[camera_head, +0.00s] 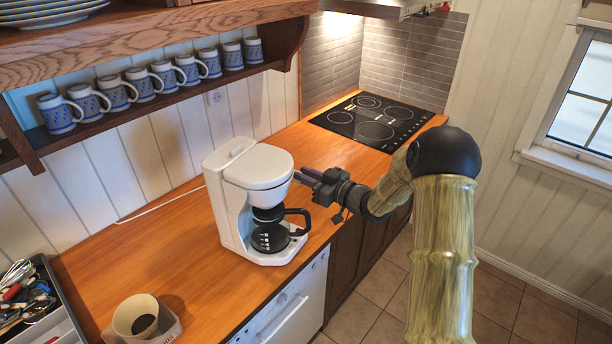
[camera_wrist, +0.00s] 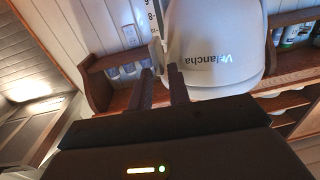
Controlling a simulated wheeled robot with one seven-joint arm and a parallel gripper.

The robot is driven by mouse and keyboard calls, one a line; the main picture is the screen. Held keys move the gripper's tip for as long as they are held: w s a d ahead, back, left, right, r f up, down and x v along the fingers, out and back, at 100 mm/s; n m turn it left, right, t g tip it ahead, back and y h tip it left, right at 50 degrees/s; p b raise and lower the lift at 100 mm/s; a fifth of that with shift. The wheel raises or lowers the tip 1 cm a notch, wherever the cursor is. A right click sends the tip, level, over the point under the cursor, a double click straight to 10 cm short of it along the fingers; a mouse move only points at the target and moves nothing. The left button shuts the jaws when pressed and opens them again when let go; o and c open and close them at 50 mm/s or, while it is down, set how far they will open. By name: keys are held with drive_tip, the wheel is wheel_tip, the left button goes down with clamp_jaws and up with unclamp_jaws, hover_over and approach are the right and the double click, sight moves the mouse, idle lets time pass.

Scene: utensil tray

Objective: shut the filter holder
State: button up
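The white coffee maker (camera_head: 232,192) stands on the wooden counter. Its filter holder is the rounded white part under the lid (camera_head: 262,165), above the glass carafe (camera_head: 270,238); I cannot tell how far it stands open. My gripper (camera_head: 308,178) is at the right side of the coffee maker's top. In the wrist view, its two dark fingers (camera_wrist: 161,68) are apart, with the tab at or just beyond their tips; contact is unclear.
A paper filter (camera_head: 136,316) with dark grounds stands at the front left, near a utensil tray (camera_head: 62,316). Mugs (camera_head: 145,84) line a low shelf (camera_head: 100,126) behind. A black cooktop (camera_head: 372,120) lies at the back right. The counter between cooktop and coffee maker is clear.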

drive_tip(key=b+v, duration=0.5)
drive_tip(key=v, duration=1.1)
drive_tip(key=shift+s+d, duration=0.25)
drive_tip(key=shift+d, duration=0.05)
drive_tip(key=shift+w, duration=0.1)
drive_tip(key=s+a+f+m+g+h, duration=0.1)
drive_tip(key=s+f+m+g+h, duration=0.2)
drive_tip(key=s, duration=0.4)
drive_tip(key=s+a+f+m+g+h, duration=0.1)
drive_tip(key=s+f+m+g+h, duration=0.2)
drive_tip(key=s+h, duration=0.3)
drive_tip(key=s+a+f+m+g+h, duration=0.1)
drive_tip(key=s+f+m+g+h, duration=0.2)
drive_tip(key=s, duration=0.5)
drive_tip(key=shift+m+h, duration=0.4)
drive_tip(key=shift+h, duration=0.4)
drive_tip(key=shift+a, duration=0.15)
